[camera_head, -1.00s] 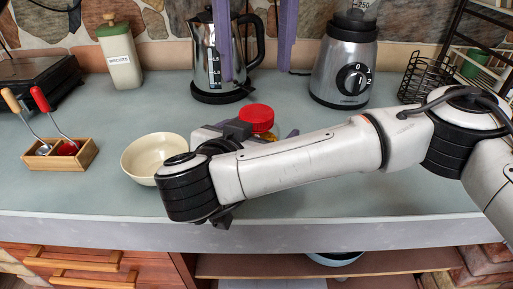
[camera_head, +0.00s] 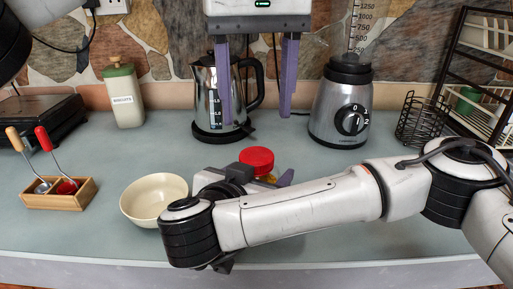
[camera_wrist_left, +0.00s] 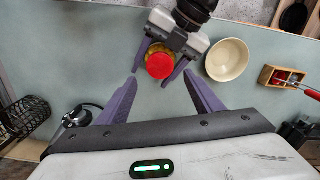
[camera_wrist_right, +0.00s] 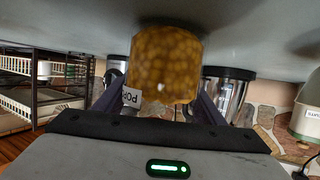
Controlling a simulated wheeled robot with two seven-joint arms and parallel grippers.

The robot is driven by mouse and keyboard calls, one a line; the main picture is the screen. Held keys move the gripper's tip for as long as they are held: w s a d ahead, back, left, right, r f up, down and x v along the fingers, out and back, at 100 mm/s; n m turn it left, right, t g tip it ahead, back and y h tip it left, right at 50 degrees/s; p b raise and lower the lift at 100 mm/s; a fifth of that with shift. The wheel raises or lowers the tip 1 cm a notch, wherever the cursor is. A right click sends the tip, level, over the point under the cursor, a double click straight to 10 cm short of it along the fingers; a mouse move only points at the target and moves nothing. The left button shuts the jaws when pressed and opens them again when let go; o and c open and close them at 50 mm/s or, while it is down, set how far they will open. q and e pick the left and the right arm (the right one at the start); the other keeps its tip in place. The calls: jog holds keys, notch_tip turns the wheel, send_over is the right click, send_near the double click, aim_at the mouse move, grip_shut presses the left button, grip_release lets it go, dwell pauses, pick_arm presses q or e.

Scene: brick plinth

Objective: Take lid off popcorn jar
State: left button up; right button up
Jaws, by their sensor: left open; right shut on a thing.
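The popcorn jar, full of yellow kernels, shows close up in the right wrist view (camera_wrist_right: 168,65), with part of its label. Its red lid (camera_head: 257,160) is on it in the head view; the jar body is mostly hidden behind my right arm. My right gripper (camera_head: 262,180) is shut on the jar, one finger on each side. My left gripper (camera_head: 257,118) is open and empty, fingers pointing down above the lid. In the left wrist view the red lid (camera_wrist_left: 160,66) lies between its open fingertips in the picture, apart from them.
A cream bowl (camera_head: 154,199) stands left of the jar. A wooden box (camera_head: 58,193) with two utensils is further left. A kettle (camera_head: 207,110), a blender (camera_head: 345,110), a biscuit canister (camera_head: 123,98) and a wire basket (camera_head: 420,120) stand behind. The front left counter is clear.

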aim_at(256, 155)
pick_arm(q)
jog(key=m, duration=0.5)
jog(key=shift+m, duration=1)
jog(key=shift+f, duration=0.2)
jog(key=shift+m, duration=0.3)
notch_tip(256, 155, down, 8)
jog(key=shift+r, duration=0.2)
jog(key=c, duration=1.1)
jog(key=n, duration=1)
